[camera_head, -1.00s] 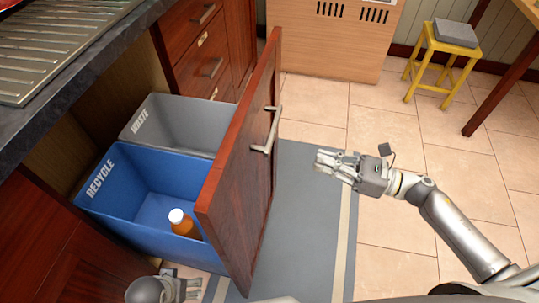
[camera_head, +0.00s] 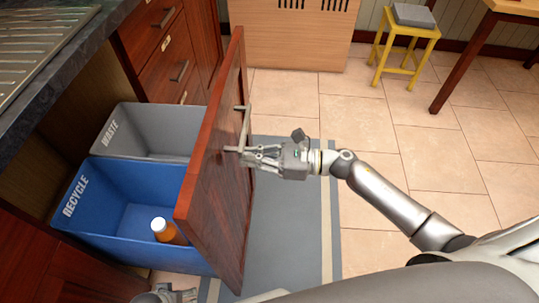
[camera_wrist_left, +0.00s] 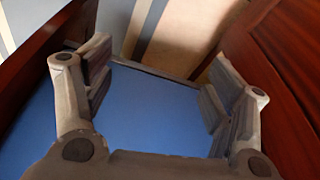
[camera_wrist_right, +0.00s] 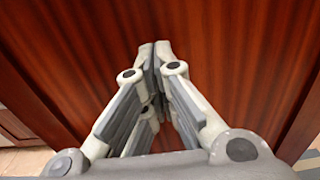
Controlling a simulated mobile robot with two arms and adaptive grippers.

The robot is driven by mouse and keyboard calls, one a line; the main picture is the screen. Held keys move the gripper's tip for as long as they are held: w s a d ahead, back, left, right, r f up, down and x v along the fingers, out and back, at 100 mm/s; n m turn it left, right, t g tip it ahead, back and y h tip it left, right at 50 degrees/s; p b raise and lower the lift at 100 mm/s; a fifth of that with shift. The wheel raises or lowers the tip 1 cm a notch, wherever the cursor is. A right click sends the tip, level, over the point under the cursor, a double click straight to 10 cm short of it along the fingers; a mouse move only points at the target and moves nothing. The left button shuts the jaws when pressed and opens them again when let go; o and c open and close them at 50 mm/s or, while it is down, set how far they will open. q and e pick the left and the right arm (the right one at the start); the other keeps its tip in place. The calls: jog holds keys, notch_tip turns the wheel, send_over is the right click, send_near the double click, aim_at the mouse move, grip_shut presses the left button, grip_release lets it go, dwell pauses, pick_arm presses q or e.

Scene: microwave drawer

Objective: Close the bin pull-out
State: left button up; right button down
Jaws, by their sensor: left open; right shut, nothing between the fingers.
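The bin pull-out stands open, its red-brown wooden front (camera_head: 217,170) out from the cabinet. Behind the front sit a grey WASTE bin (camera_head: 152,128) and a blue RECYCLE bin (camera_head: 110,205). A metal bar handle (camera_head: 245,122) is on the front's outer face. My right gripper (camera_head: 243,157) is shut and empty, its tips at the front near the handle's lower end. In the right wrist view its closed tips (camera_wrist_right: 154,50) point at the wood; contact is unclear. My left gripper (camera_wrist_left: 160,75) is open and empty near the blue bin, mostly cut off in the head view (camera_head: 175,295).
An orange bottle with a white cap (camera_head: 165,231) is in the blue bin. A grey mat (camera_head: 285,220) lies on the tiled floor. A yellow stool (camera_head: 405,40) stands at the back right. A dark countertop (camera_head: 60,80) overhangs at left.

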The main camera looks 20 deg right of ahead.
jog(key=shift+w+a, duration=0.25)
jog(key=shift+a, duration=0.3)
jog(key=shift+a, duration=0.15)
